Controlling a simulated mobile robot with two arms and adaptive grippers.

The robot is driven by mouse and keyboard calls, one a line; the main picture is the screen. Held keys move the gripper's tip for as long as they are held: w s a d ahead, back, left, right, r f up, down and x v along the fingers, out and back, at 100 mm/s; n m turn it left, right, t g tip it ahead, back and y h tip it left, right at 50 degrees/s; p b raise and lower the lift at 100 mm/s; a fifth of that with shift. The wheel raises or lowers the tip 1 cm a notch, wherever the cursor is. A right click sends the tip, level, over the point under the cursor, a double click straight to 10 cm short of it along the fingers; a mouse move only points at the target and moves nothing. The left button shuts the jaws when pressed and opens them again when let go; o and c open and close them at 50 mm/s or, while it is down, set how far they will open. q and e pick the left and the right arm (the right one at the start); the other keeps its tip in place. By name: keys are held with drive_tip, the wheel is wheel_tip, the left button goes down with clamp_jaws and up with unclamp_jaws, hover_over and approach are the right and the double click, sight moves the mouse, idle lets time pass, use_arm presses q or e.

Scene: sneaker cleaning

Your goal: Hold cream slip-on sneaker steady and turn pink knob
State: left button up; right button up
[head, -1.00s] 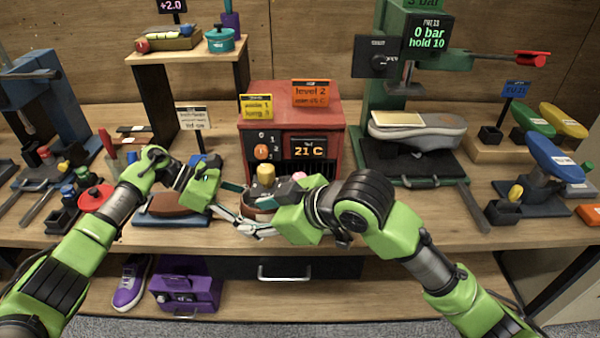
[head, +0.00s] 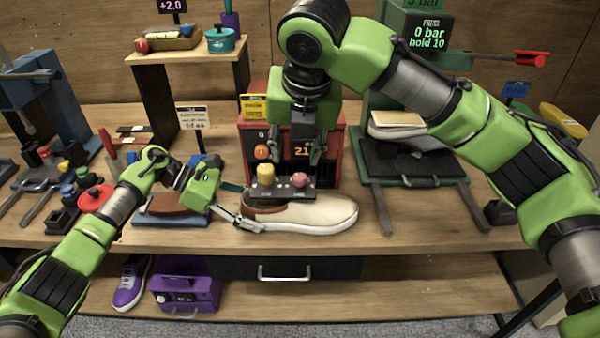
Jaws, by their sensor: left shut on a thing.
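The cream slip-on sneaker (head: 325,214) lies on the bench in front of the red heater box, toe to the right. My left gripper (head: 243,216) is shut on its heel end at the left. The pink knob (head: 299,180) sits on a dark plate just above the sneaker, beside a yellow knob (head: 265,172). My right gripper (head: 310,155) points down above and slightly right of the pink knob, apart from it. Its fingers look parted with nothing between them, dark against the heater.
The red heater box (head: 335,170) stands behind the sneaker, its display partly hidden by my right gripper. A green press (head: 432,182) stands at the right with a grey-white sneaker (head: 410,130) in it. A brown pad on a blue stand (head: 160,220) is left of my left gripper.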

sight(300, 177)
drive_tip(key=shift+n+h, duration=0.3)
drive_tip(key=shift+n, duration=0.4)
drive_tip(key=x, duration=0.7)
drive_tip(key=d+x, duration=0.1)
drive_tip(key=x, duration=0.2)
drive_tip(key=shift+w+f, duration=0.1)
drive_tip(key=shift+w, duration=0.4)
clamp_jaws()
